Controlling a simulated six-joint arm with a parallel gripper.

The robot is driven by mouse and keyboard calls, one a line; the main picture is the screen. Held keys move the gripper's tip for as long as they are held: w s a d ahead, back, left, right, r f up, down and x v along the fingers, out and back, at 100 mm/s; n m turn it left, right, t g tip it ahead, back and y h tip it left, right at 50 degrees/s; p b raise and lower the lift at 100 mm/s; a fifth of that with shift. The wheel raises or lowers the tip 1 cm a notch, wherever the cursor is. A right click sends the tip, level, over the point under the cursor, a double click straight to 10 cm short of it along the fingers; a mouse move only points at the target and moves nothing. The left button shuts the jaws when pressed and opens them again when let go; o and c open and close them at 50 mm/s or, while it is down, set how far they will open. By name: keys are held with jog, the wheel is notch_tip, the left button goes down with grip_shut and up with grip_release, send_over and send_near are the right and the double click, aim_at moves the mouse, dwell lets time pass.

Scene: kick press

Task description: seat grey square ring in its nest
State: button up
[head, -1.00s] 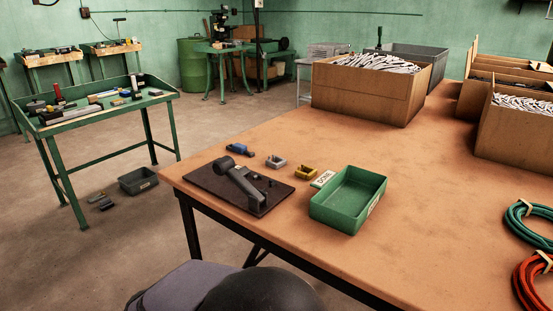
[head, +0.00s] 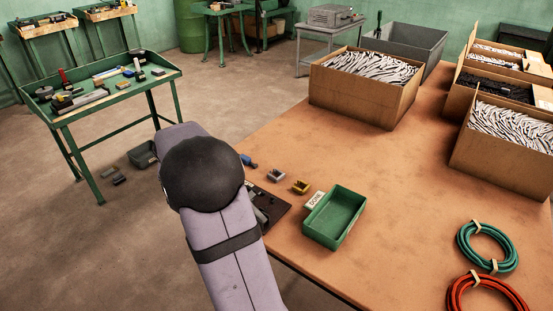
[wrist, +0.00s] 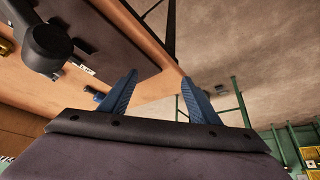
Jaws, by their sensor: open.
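The grey square ring (head: 276,176) lies on the table between a blue part (head: 249,160) and a yellow part (head: 300,187). The dark press mat (head: 275,204) is at the near table edge. My arm hides most of it and of the press (head: 262,216) in the head view. I cannot make out the nest. My gripper (wrist: 159,78) shows in the wrist view with its two blue fingers apart and nothing between them. It is out beside the table edge, with the press (wrist: 45,42) at upper left. My arm hides the gripper in the head view.
A green tray (head: 335,217) with a "DONE" label (head: 315,200) stands right of the mat. Boxes of striped parts (head: 365,88) stand at the back. Green (head: 487,247) and red (head: 486,296) coils lie at right. The table's middle is clear.

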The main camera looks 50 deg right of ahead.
aim_at(279, 174)
jog(key=s+d+r+m+p, duration=0.1)
jog(key=d, duration=0.2)
jog(key=s+d+m+g+p, duration=0.1)
jog(key=d+m, duration=0.1)
jog(key=d, duration=0.2)
jog(key=s+d+r+m+g+p, duration=0.1)
jog(key=s+d, duration=0.1)
jog(key=d, duration=0.2)
jog(key=shift+r+m, duration=0.3)
jog(key=shift+r, duration=0.05)
jog(key=s+d+r+m+g+p, duration=0.1)
jog(key=s+d+m+g+p, duration=0.1)
jog(key=s+d+m+p, duration=0.45)
jog(key=shift+n, duration=0.65)
jog(key=shift+s+d+f+p, duration=0.2)
jog(key=shift+d+f, duration=0.7)
jog(key=shift+f, duration=0.2)
jog(key=shift+s+d+f+p, duration=0.15)
jog(key=shift+s+d+f, duration=0.1)
jog(key=shift+d+f, duration=0.8)
jog(key=shift+s+d+f+p, duration=0.2)
jog(key=shift+d+f, duration=0.6)
jog(key=shift+f, duration=0.35)
jog(key=c, duration=1.1)
